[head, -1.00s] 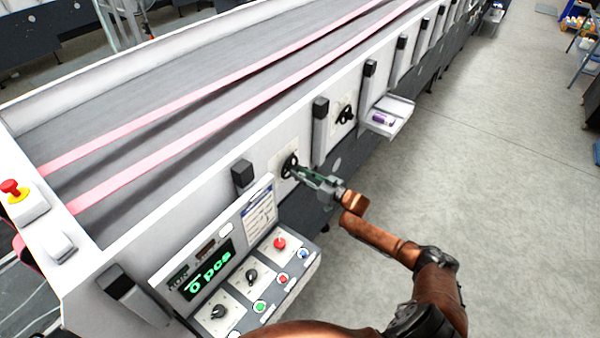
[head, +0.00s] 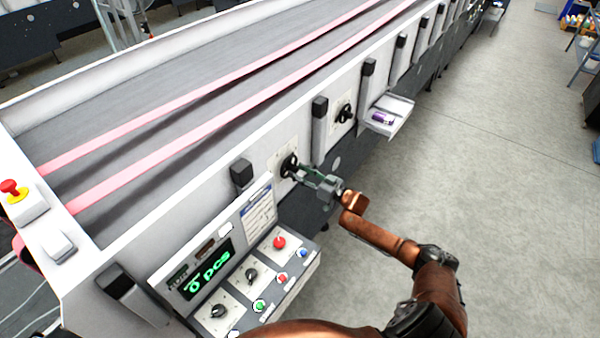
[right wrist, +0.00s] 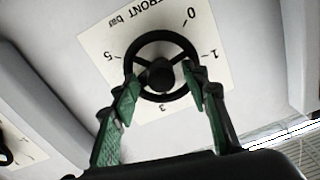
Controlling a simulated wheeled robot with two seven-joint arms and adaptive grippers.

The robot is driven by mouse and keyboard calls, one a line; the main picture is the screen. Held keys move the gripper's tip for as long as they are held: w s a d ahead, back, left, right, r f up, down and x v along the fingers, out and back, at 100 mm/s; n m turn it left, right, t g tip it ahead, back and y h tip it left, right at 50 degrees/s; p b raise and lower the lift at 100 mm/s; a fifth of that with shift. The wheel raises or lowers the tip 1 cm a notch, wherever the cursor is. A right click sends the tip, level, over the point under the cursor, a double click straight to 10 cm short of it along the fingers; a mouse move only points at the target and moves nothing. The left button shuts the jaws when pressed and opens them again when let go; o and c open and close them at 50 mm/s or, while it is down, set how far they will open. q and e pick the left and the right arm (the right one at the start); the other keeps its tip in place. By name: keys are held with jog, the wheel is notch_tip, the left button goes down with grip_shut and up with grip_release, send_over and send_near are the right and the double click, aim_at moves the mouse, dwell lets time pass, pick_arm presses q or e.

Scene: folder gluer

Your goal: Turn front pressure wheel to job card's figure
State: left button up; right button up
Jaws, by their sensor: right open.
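The front pressure wheel (head: 289,165) is a black spoked handwheel on the machine's white side. In the right wrist view the wheel (right wrist: 162,68) sits on a white dial plate (right wrist: 100,45) marked "FRONT bar" with figures 0, 1, 3 and 5. My right gripper (head: 308,176) is at the wheel; in the right wrist view its green-padded fingers (right wrist: 160,92) are open, one on either side of the wheel's lower rim. I cannot tell whether they touch it. The job card (head: 258,212) is above the control panel; its figure is too small to read. My left gripper is not in view.
A second black handwheel (head: 344,113) is farther along the machine. A small tray (head: 392,115) with a purple object juts out beyond it. The control panel (head: 250,275) with buttons and knobs is nearer.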

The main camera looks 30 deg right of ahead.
jog(key=v, duration=1.2)
jog(key=shift+f, duration=0.1)
